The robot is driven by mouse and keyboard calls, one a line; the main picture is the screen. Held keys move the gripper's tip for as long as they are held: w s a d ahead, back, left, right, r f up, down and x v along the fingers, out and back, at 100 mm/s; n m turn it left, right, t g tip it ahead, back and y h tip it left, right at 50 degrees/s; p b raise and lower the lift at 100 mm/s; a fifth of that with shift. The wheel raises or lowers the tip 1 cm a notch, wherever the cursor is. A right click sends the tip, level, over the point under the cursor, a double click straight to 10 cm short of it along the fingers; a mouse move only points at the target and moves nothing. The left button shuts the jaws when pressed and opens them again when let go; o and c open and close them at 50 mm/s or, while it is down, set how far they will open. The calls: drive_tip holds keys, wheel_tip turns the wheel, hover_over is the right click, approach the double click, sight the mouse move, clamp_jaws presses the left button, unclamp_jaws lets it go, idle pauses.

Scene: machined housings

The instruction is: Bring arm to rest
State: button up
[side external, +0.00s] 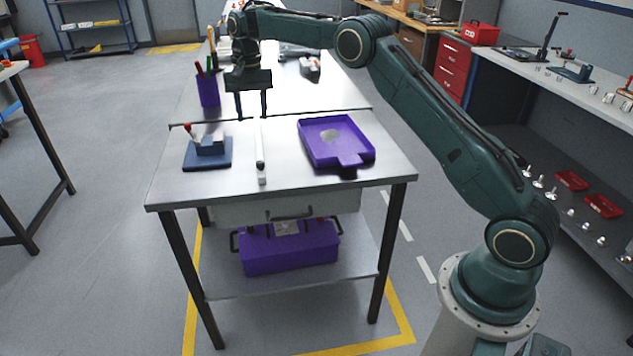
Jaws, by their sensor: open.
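My gripper (252,113) hangs with its fingers pointing down over the metal worktable (290,195). The two fingers stand apart with nothing between them. It is above the table's middle, behind a blue fixture block (207,155) and to the left of a purple tray (337,143). A thin white bar (261,165) lies on the table in front of it. A grey piece lies in the tray; its shape is hard to make out.
A purple pen cup (208,90) stands left of my gripper. A purple toolbox (290,248) sits on the lower shelf. A side bench (590,95) with metal parts stands at the right.

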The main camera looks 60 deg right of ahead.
drive_tip(key=s+a+r+n+t, duration=0.1)
drive_tip(key=s+a+r+n, duration=0.15)
drive_tip(key=s+r, duration=0.65)
drive_tip(key=s+a+r+n+t, duration=0.2)
drive_tip(key=s+a+r, duration=0.2)
drive_tip(key=s+r, duration=0.5)
drive_tip(key=s+a+f+n+t, duration=0.1)
drive_tip(key=s+f, duration=0.2)
drive_tip(key=s, duration=0.5)
drive_tip(key=s+f+n, duration=0.2)
drive_tip(key=s+f, duration=0.1)
drive_tip(key=s, duration=0.6)
drive_tip(key=s+a+f+n+t, duration=0.1)
drive_tip(key=s+f, duration=0.2)
drive_tip(key=s, duration=0.5)
drive_tip(key=shift+s+a+t, duration=0.3)
drive_tip(key=shift+s, duration=0.05)
